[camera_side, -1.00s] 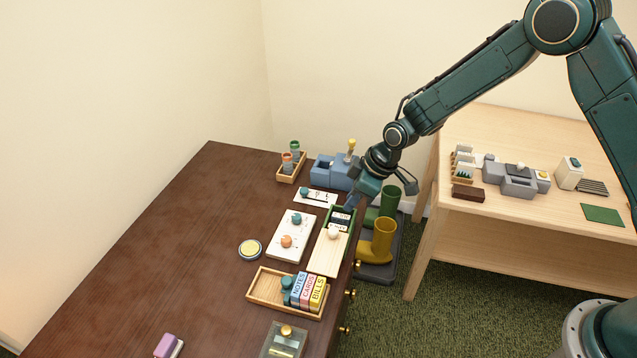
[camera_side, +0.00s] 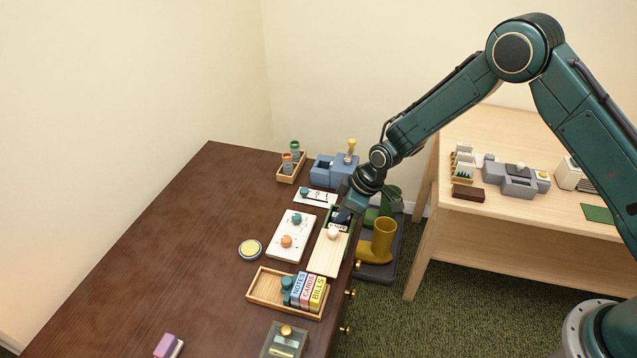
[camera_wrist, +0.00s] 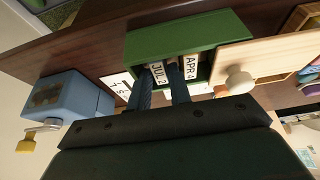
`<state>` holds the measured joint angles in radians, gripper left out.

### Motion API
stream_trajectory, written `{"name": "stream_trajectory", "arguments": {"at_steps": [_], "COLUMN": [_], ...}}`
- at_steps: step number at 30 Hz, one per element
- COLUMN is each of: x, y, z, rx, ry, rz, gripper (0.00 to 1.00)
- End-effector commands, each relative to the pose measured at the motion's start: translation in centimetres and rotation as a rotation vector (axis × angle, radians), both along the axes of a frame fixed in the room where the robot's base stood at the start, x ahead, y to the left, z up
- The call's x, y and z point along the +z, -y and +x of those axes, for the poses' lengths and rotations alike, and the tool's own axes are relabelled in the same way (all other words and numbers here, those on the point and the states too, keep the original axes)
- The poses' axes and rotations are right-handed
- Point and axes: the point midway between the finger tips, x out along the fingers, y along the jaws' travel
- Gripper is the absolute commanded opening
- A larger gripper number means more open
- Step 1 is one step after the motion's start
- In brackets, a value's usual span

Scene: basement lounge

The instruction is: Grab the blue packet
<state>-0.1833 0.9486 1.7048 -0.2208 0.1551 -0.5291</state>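A green box (camera_wrist: 135,47) with a sliding pale wooden lid holds dark packets with white labels. One label reads "JUL 2" (camera_wrist: 158,75) and another "APR 4" (camera_wrist: 191,67). The packets' own colours are hard to tell in the shade, so I cannot say for sure which is blue. My gripper (camera_wrist: 161,84) is open, its two blue-grey fingers reaching into the box's open end. The fingers stand on either side of the JUL 2 packet; I see no clear grip on it. In the side view my gripper (camera_side: 348,208) hides most of the box's opening.
The lid (camera_side: 325,257) with its white knob (camera_side: 333,234) lies close to the gripper. A blue device (camera_side: 324,168) with a crank stands behind, and a white board (camera_side: 280,243) lies left. A wooden tray (camera_side: 263,290) of labelled boxes is in front.

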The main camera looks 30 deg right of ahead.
Motion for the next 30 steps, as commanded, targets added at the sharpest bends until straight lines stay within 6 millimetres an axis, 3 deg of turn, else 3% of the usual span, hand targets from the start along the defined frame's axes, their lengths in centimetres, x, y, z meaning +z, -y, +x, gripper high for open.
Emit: {"name": "stream_trajectory", "arguments": {"at_steps": [16, 20, 30], "x": [-0.16, -0.16, -0.15], "y": [-0.07, -0.06, -0.06], "z": [0.05, 0.05, 0.06], "rx": [0.001, 0.001, 0.001], "ry": [0.000, 0.000, 0.000], "rz": [0.000, 0.000, 0.000], "gripper": [0.20, 0.00, 0.00]}}
